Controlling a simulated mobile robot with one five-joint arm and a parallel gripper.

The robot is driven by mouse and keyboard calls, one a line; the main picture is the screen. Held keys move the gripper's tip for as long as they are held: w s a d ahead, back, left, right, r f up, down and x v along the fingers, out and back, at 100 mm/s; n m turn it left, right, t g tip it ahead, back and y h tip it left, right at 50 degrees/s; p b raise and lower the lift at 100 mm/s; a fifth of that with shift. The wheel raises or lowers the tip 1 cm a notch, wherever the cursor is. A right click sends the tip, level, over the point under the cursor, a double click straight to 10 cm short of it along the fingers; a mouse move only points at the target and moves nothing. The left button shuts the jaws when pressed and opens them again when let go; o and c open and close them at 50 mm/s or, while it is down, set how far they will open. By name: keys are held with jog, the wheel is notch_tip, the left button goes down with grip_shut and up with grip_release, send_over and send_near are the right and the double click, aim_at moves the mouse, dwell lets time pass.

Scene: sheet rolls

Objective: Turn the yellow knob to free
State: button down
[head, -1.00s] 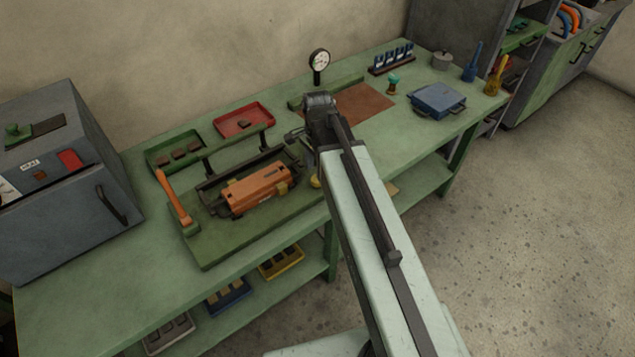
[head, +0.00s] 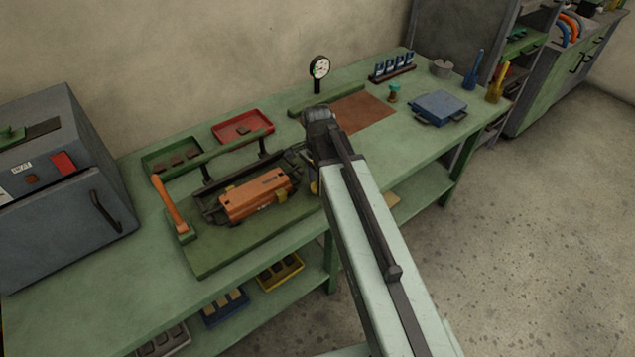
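The yellow knob (head: 314,187) shows only as a small sliver at the right end of the sheet-roll machine, just left of my arm. The rest of it is hidden behind my arm, so its setting cannot be read. The machine has a green base (head: 215,255), dark rollers, an orange block (head: 254,194) and an upright orange lever (head: 170,203). My gripper (head: 303,160) is at the machine's right end, close above the knob. It is dark and partly covered by my wrist. I cannot tell whether it touches the knob or how far its fingers are apart.
A red tray (head: 243,130) and a green tray (head: 172,158) stand behind the machine. A dial gauge (head: 319,68) and a brown mat (head: 362,113) are beyond my wrist. A blue box (head: 438,107) is farther right. A grey cabinet (head: 65,200) stands at left.

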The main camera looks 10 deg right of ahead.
jog(key=n, duration=0.8)
jog(key=shift+n, duration=0.4)
jog(key=n, duration=0.4)
jog(key=shift+n, duration=2.2)
jog(key=c, duration=0.9)
grip_release()
